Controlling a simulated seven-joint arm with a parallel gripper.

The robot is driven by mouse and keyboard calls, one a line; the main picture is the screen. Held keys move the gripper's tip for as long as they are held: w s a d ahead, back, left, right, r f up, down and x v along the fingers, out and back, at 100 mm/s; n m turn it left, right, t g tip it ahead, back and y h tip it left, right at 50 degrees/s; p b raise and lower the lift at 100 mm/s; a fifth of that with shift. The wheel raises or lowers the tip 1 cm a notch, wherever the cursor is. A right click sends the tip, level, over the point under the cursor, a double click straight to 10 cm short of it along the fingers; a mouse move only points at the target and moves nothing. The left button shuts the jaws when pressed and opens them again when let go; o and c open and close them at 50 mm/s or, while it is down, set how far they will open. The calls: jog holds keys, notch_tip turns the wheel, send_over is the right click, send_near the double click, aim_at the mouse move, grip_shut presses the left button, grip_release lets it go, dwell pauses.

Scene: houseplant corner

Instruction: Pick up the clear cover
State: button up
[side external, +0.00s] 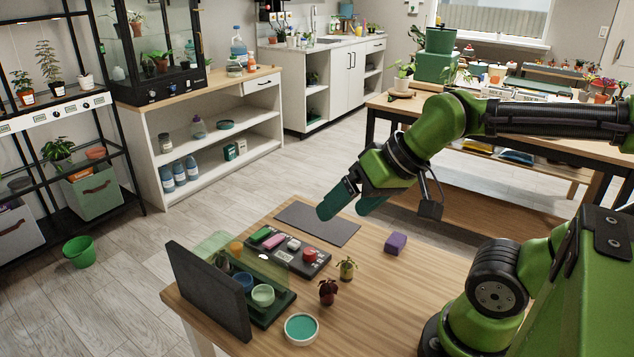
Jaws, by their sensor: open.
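The clear cover (212,243) looks like a see-through, green-tinted box or panel at the left of the wooden table, beside an upright dark panel (208,291). It stands at the back of a dark green tray (274,313); its exact lower edges are hard to make out. My gripper (345,206) is open and empty, its green fingers pointing down and left above the dark mat. It is apart from the cover, to its right and higher.
A black holder (316,268) carries several coloured blocks. Two small plants (328,291), a teal-topped round dish (301,328) and a purple block (395,243) stand nearby.

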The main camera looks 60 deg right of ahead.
jog(key=shift+c, duration=0.4)
jog(key=c, duration=0.5)
jog(key=g+h, duration=0.3)
jog(key=g, duration=0.1)
send_over(236, 245)
jog(key=s, duration=0.2)
notch_tip(236, 245, down, 7)
jog(key=shift+a+f, duration=0.15)
jog(key=shift+f, duration=0.05)
jog(key=shift+a+x, duration=0.15)
jog(key=shift+x, duration=1.4)
jog(key=shift+a+x, duration=0.1)
jog(key=shift+x, duration=1.45)
